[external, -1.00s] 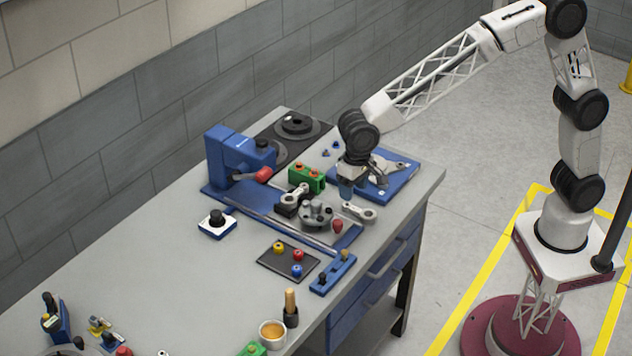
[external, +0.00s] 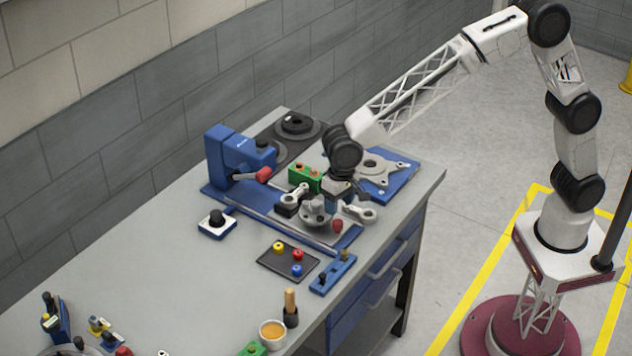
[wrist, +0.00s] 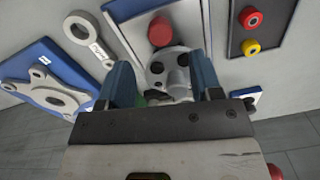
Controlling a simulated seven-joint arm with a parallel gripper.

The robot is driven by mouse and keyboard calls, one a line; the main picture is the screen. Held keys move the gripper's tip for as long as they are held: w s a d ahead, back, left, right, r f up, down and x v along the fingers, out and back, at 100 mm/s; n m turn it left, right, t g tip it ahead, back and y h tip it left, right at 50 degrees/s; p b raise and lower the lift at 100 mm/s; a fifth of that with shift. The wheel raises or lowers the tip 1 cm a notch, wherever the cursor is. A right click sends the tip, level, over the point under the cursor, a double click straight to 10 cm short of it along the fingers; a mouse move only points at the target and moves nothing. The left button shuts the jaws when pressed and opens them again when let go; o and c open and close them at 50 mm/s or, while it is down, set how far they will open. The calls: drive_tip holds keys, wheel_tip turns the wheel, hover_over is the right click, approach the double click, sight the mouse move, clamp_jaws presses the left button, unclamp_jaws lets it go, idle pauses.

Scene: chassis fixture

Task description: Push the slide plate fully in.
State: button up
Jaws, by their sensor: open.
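The slide plate, which I take to be the light grey plate (wrist: 186,22) on the blue fixture base (external: 350,238), carries a grey round part (external: 315,212) and a red knob (external: 337,226). In the wrist view, the red knob (wrist: 160,31) stands beyond my fingertips, and the grey round part (wrist: 170,72) shows between them. My gripper (wrist: 163,82) is open, its two blue fingers apart with nothing clamped. In the external view, my gripper (external: 338,195) is low behind the round part. Whether it touches anything is unclear. Part of the plate is hidden by my gripper.
A blue board with a grey flanged part (external: 385,168) lies to the right. A grey link (external: 358,212) lies beside the fixture. A green block (external: 305,177) and a blue press (external: 240,158) stand left. A dark tray with coloured buttons (external: 287,262) lies in front.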

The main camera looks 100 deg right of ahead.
sight(338, 221)
drive_tip(key=shift+w+a+f, duration=0.1)
drive_tip(key=shift+f, duration=3.35)
clamp_jaws()
